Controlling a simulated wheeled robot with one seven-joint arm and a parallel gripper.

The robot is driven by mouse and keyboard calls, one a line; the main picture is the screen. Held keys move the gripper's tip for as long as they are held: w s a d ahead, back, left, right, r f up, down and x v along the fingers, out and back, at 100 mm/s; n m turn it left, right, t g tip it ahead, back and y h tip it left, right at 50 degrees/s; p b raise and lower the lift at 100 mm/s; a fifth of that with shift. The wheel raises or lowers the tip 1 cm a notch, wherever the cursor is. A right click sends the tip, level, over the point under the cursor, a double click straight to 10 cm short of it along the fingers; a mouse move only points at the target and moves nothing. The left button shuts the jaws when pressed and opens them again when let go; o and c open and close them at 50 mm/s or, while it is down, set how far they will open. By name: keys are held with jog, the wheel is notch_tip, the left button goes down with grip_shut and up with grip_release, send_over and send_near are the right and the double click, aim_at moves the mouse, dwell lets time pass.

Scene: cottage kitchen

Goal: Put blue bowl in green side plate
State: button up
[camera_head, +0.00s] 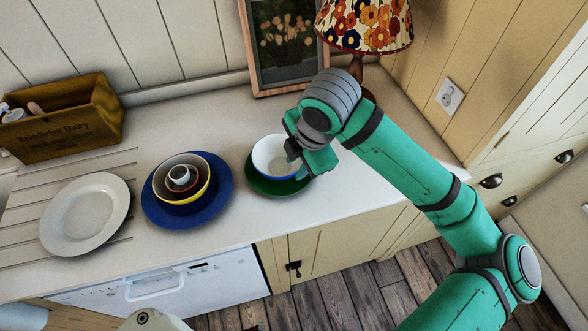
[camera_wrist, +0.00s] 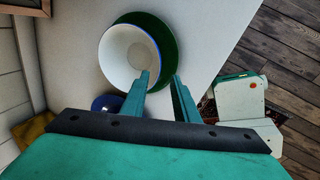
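The blue bowl (camera_head: 272,157), white inside with blue on its outside, rests on or just above the green side plate (camera_head: 262,188); no clear gap shows. In the wrist view the bowl (camera_wrist: 118,57) shows its white inside and blue rim, off-centre over the dark green plate (camera_wrist: 171,45). My gripper (camera_head: 294,156) is at the bowl's right side in the head view. In the wrist view its fingers (camera_wrist: 163,75) are apart, one over the bowl's rim edge and the other outside it over the plate. I see nothing clamped between them.
Left of the green plate stands a blue plate (camera_head: 222,178) with nested bowls. Further left are a white plate (camera_head: 84,214) and a wooden crate (camera_head: 65,122). A lamp (camera_head: 365,25) and a picture frame (camera_head: 285,45) stand behind. The counter right of the plate is mostly clear.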

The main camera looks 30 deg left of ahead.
jog(key=shift+v, duration=2.75)
jog(key=shift+s, duration=0.1)
